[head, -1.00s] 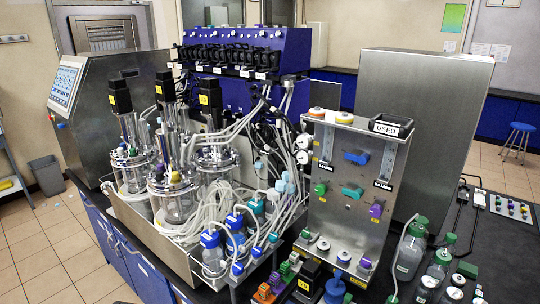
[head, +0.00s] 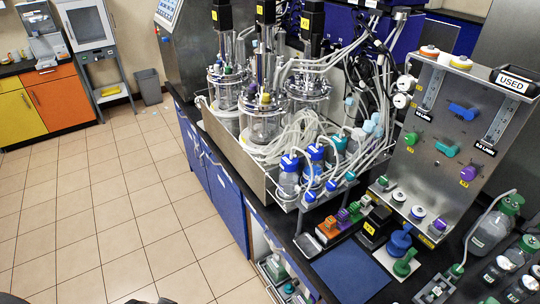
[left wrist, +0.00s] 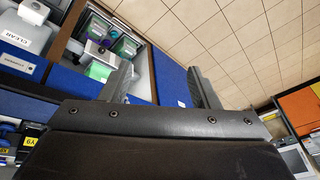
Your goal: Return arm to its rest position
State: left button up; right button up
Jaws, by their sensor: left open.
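My left gripper (left wrist: 163,88) shows in the left wrist view, its two dark fingers spread apart with nothing between them. It is beside the blue cabinet front (left wrist: 173,80), over the tiled floor. I cannot tell whether it touches the cabinet. In the head view only small dark shapes show at the bottom left edge, too little to tell which part they are. My right gripper is in neither view.
Glass bioreactors (head: 265,122) stand in a steel tray on the bench. A steel panel (head: 400,165) with coloured knobs is at right. An open shelf (left wrist: 100,50) holds bins below the bench. The tiled floor (head: 100,210) at left is clear; a grey bin (head: 149,88) stands behind.

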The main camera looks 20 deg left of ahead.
pick_arm(q)
notch_tip(320, 180, down, 31)
jog(key=s+a+g+b, duration=0.1)
jog(key=b, duration=0.6)
jog(key=s+f+b, duration=0.3)
jog(key=s+f, duration=0.4)
jog(key=f, duration=0.3)
jog(key=s+d+f+g+b, duration=0.1)
jog(key=s+f+b, duration=0.2)
jog(key=s+f, duration=0.4)
notch_tip(320, 180, down, 4)
jog(key=shift+s+h, duration=0.35)
jog(key=shift+h, duration=0.05)
jog(key=shift+c, duration=0.3)
